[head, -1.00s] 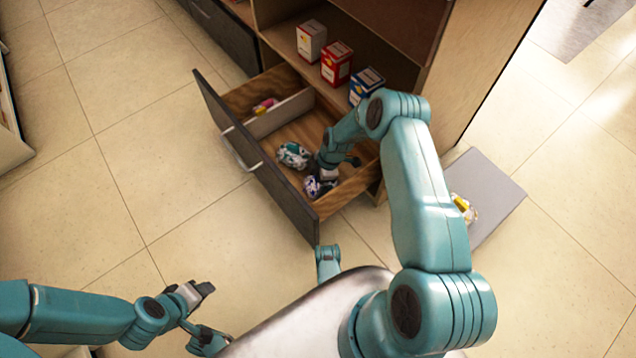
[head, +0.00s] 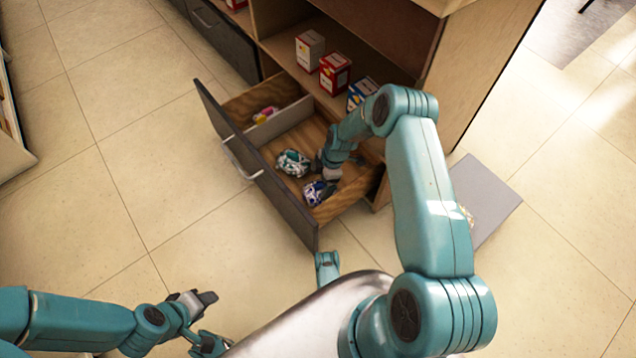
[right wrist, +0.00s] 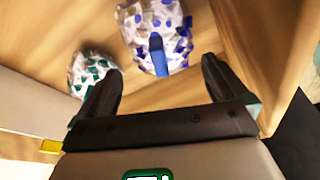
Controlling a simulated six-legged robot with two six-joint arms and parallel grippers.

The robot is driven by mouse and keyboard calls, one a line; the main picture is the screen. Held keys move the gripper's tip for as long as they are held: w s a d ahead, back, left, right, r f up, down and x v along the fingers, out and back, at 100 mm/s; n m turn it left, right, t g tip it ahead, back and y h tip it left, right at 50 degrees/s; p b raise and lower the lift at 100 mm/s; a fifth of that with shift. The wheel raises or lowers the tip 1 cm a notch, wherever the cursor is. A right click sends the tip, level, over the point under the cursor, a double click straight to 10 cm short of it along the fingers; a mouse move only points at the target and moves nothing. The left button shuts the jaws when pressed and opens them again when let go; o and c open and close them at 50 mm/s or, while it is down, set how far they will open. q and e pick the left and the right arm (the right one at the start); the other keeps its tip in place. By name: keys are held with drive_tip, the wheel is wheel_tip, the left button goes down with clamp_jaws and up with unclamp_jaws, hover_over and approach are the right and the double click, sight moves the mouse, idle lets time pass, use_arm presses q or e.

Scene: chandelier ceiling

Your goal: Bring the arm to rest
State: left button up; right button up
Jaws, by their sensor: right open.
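My right gripper (head: 333,172) is open and empty, over the right part of the open drawer (head: 284,196). In the right wrist view its two dark fingers (right wrist: 162,85) stand apart with nothing between the tips. A white bag with blue-purple patches (right wrist: 157,40) lies on the drawer floor just beyond the fingers; it shows in the head view (head: 316,193) as well. A white bag with green patches (head: 293,163) lies beside it, at the left finger in the wrist view (right wrist: 90,72). My left gripper (head: 203,299) is at the lower left, over bare floor; its jaws are unclear.
A pink item (head: 265,114) lies in the drawer's rear compartment behind a divider (head: 279,122). Several boxes, including a red one (head: 335,74), stand on the shelf above. A grey slab (head: 487,195) lies right of the cabinet, with a partly hidden item on it. The floor at left is clear.

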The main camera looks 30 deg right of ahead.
drive_tip(key=shift+p+v, duration=0.3)
drive_tip(key=shift+v, duration=0.95)
use_arm(q)
drive_tip(key=shift+s+d+r, duration=0.1)
drive_tip(key=shift+s+r, duration=0.35)
drive_tip(key=shift+r, duration=0.05)
